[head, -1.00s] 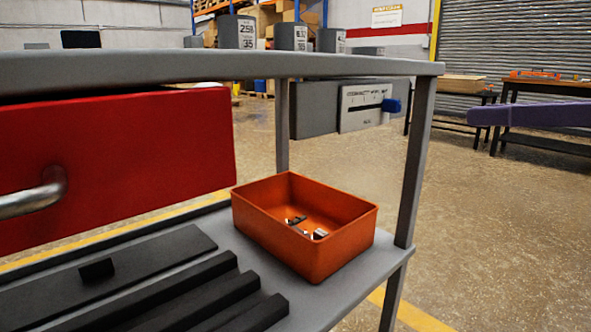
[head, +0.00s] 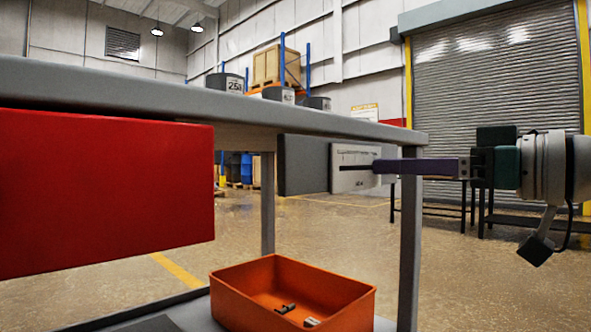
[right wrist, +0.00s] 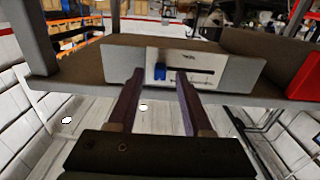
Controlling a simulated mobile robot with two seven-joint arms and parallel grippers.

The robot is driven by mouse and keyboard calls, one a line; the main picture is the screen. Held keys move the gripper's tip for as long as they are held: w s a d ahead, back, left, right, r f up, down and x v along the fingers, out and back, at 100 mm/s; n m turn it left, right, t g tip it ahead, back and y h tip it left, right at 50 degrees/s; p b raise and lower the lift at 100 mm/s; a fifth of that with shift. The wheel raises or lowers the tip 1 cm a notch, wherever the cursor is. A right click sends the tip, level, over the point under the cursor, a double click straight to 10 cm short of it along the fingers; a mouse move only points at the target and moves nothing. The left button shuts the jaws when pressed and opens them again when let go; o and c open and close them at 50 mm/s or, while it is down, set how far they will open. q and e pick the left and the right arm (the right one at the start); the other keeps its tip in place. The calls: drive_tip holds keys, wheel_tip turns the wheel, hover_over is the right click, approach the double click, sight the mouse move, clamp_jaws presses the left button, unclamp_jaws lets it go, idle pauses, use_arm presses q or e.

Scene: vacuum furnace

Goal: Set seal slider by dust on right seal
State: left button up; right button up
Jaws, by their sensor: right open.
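The seal slider panel is a white plate (head: 350,160) with a dark slot, on a grey box under the table top. In the right wrist view the plate (right wrist: 200,64) shows with its blue slider knob (right wrist: 160,71) near the left end of the slot. My right gripper (head: 378,166) reaches in from the right, its purple fingers level with the slot. In the wrist view the open fingers (right wrist: 160,76) stand on either side of the knob; contact cannot be told. In the head view the knob is hidden by the fingers. My left gripper is out of view.
An orange bin (head: 245,300) with small metal parts stands on the lower shelf. A red drawer front (head: 100,190) is at the left. A grey table leg (head: 410,240) stands just below my right fingers. Grey labelled cylinders (head: 225,82) stand on the table top.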

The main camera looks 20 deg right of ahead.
drive_tip(key=shift+w+a, duration=0.1)
drive_tip(key=shift+w, duration=0.1)
clamp_jaws()
idle(0.3)
idle(1.1)
